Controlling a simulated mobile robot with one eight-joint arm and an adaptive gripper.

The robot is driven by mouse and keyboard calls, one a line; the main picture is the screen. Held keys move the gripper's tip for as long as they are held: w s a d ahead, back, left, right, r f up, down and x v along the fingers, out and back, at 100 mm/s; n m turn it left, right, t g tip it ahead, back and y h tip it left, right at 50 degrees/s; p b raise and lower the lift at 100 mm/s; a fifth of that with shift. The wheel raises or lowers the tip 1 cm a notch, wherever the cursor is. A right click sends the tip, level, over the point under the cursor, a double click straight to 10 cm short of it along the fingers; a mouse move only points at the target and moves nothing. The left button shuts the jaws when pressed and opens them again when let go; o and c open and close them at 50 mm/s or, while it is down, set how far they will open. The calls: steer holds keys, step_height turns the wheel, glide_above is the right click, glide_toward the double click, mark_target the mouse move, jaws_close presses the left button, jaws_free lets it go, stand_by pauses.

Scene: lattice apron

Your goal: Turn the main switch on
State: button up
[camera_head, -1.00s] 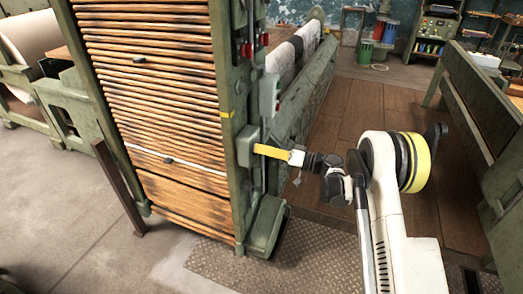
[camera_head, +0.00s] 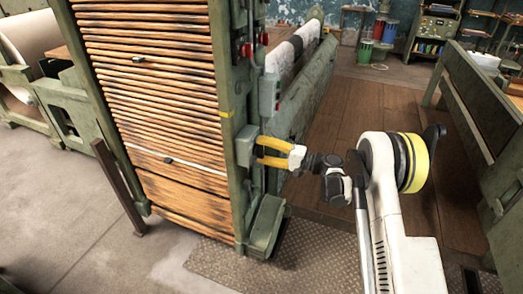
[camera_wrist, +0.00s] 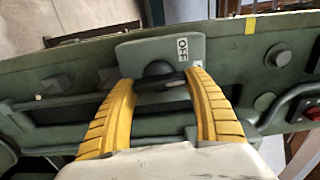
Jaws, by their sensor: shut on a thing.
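The main switch is a grey-green box (camera_head: 245,146) on the side of the machine's green upright, left of my gripper (camera_head: 261,151) in the head view. In the wrist view its plate (camera_wrist: 141,52) carries a black rotary knob (camera_wrist: 158,71) with a bar-shaped handle. A white label reading OFF (camera_wrist: 183,48) sits beside the knob, turned sideways in this view. My gripper (camera_wrist: 161,77) has its two yellow fingers on either side of the knob and is shut on it. Its fingertips partly hide the handle's ends.
Another control box (camera_head: 269,92) with small buttons is above the switch, and red buttons (camera_head: 246,49) are higher up. In the wrist view a round grey knob (camera_wrist: 279,55) and a curved pipe (camera_wrist: 288,101) are on the right. Wooden floor (camera_head: 350,115) lies open behind my arm.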

steer(key=shift+m, duration=0.4)
steer(key=o, duration=1.2)
steer(key=shift+d, duration=0.1)
steer(key=v, duration=1.2)
steer(key=shift+r, duration=0.1)
